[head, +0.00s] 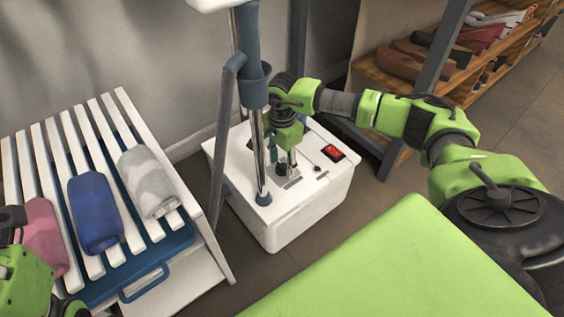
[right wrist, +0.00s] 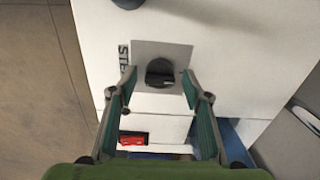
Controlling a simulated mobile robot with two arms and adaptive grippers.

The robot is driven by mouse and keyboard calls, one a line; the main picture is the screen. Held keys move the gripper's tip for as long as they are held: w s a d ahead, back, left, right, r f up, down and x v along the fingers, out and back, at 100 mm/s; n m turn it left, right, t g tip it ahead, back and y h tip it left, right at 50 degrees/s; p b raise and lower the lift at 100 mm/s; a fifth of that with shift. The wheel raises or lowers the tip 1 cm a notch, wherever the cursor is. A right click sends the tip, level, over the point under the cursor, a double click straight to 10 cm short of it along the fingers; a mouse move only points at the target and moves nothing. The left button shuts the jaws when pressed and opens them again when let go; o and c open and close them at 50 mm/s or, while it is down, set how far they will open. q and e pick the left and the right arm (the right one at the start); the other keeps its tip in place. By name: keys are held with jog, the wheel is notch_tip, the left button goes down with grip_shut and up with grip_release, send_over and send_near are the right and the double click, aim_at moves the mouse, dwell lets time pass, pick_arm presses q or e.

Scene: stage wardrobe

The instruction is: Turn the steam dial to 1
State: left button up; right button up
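The steam dial (right wrist: 160,72) is a round dark knob on a grey plate, with partly covered dark lettering beside it in the right wrist view. It sits on top of the white steamer base (head: 285,224); in the head view the dial (head: 282,169) is small beside the pole. My right gripper (right wrist: 159,78) is open, with its fingertips apart on either side of the dial and a gap to each side. I cannot tell which number the dial points to. My left arm (head: 22,285) shows only in part at the lower left of the head view; its fingers cannot be made out.
A red switch (head: 333,152) is on the steamer base. Metal poles (head: 260,165) rise from the base close to my right gripper. A white slatted bench (head: 125,112) with rolled towels (head: 95,211) stands left. A wooden shoe rack (head: 425,72) stands at the back right.

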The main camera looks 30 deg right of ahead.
aim_at(282, 165)
jog(key=shift+r, duration=0.1)
notch_tip(282, 165, up, 12)
dwell(0.5)
dwell(0.4)
